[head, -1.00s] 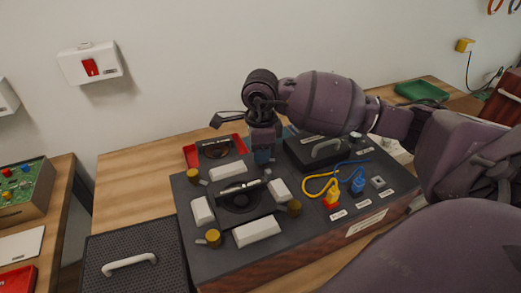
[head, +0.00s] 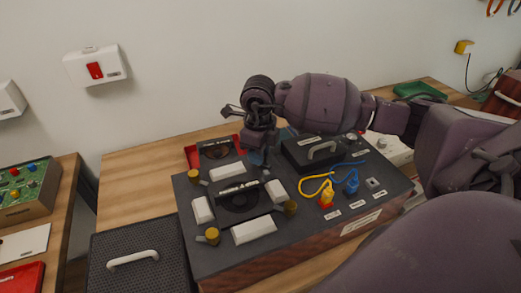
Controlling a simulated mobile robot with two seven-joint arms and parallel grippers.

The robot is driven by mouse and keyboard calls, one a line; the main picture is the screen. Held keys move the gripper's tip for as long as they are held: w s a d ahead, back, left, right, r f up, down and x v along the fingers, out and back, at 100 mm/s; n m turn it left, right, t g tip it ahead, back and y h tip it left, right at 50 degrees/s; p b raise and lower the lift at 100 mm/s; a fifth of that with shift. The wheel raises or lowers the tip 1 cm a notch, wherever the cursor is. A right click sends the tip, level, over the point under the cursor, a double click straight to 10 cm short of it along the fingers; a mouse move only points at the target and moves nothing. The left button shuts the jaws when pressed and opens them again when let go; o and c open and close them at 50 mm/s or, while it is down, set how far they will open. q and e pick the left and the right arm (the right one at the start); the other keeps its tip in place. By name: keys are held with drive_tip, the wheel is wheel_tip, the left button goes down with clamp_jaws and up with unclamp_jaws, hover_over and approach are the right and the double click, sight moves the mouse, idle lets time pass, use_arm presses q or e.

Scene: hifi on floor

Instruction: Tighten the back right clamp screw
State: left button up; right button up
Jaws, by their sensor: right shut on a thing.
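The dark panel box (head: 270,238) lies on the wooden bench, with a square black fan-like unit (head: 238,203) between white blocks. Brass clamp screws show at its back left (head: 194,176), front left (head: 212,236) and front right (head: 290,208). The back right clamp screw is hidden behind my right gripper. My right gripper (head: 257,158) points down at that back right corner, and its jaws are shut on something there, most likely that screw. The fingertips are small and partly dark, so the grip itself does not show clearly. My left gripper is out of view.
A black lidded block with a grey handle (head: 322,150) stands close right of the gripper. Yellow (head: 316,184) and blue (head: 352,170) cables loop on the panel's right. A perforated black cover (head: 130,262) is at front left.

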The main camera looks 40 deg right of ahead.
drive_tip(key=shift+r+m+p, duration=0.2)
drive_tip(key=shift+m+p, duration=0.15)
drive_tip(key=shift+m, duration=0.55)
drive_tip(key=shift+m+p, duration=0.4)
drive_tip(key=shift+m, duration=0.6)
drive_tip(key=shift+m+p, duration=0.4)
drive_tip(key=shift+m, duration=0.9)
drive_tip(key=m+p, duration=0.3)
drive_tip(key=m, duration=0.3)
drive_tip(key=shift+f+m+p, duration=0.1)
drive_tip(key=shift+m+p, duration=0.55)
drive_tip(key=shift+m, duration=0.65)
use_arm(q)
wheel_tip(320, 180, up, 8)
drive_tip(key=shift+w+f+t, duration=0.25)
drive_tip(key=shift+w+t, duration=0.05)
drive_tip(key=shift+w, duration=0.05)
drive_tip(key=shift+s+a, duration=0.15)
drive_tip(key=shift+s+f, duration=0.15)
